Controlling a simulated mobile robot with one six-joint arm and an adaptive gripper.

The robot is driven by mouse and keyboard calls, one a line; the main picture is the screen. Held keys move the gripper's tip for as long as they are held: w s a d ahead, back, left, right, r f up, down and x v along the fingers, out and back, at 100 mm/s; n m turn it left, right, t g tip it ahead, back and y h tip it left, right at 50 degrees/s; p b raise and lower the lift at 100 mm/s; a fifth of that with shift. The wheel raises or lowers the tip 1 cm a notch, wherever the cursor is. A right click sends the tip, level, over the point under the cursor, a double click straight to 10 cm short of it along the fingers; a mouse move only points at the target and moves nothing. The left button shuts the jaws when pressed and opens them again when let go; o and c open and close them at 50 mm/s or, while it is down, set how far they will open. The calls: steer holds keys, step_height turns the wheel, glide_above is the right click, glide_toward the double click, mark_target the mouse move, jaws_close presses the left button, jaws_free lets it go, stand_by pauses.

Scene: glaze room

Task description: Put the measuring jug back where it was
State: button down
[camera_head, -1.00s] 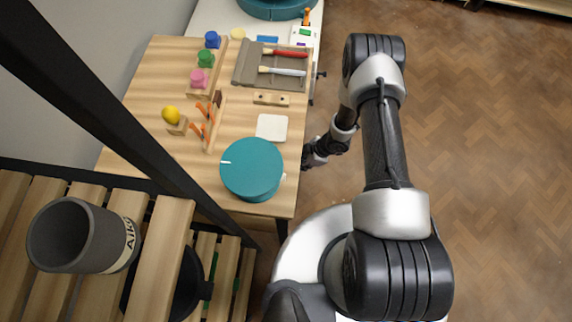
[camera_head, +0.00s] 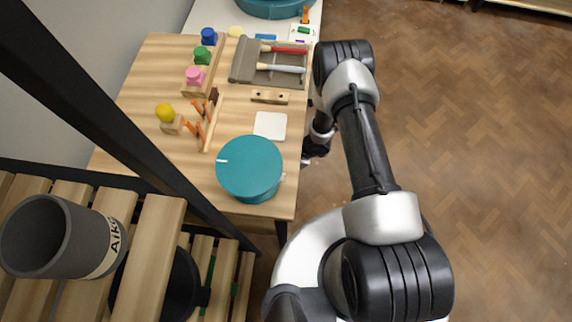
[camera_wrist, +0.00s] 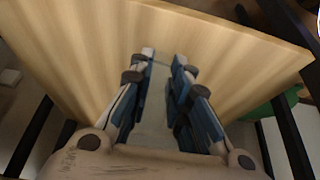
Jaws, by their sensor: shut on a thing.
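My gripper (camera_wrist: 164,58) shows in the wrist view, its blue and grey fingers closed on a pale, see-through thing (camera_wrist: 156,112) that looks like the measuring jug. Only a narrow strip of it shows between the fingers, so its shape and tilt cannot be told. In the head view my wrist is a dark shape beside the table's right edge, and the held thing cannot be made out there. A pale wooden board (camera_wrist: 80,40) fills much of the wrist view beyond the fingertips.
The wooden table (camera_head: 145,80) holds a teal round lidded thing (camera_head: 249,168), a white square tile (camera_head: 270,125), a grey brush tray (camera_head: 245,62) and small colored pots. A slatted shelf with a grey labeled pot (camera_head: 90,240) stands at lower left. Floor at right is clear.

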steer(key=c, duration=1.5)
jaws_free()
steer(key=shift+f, duration=0.1)
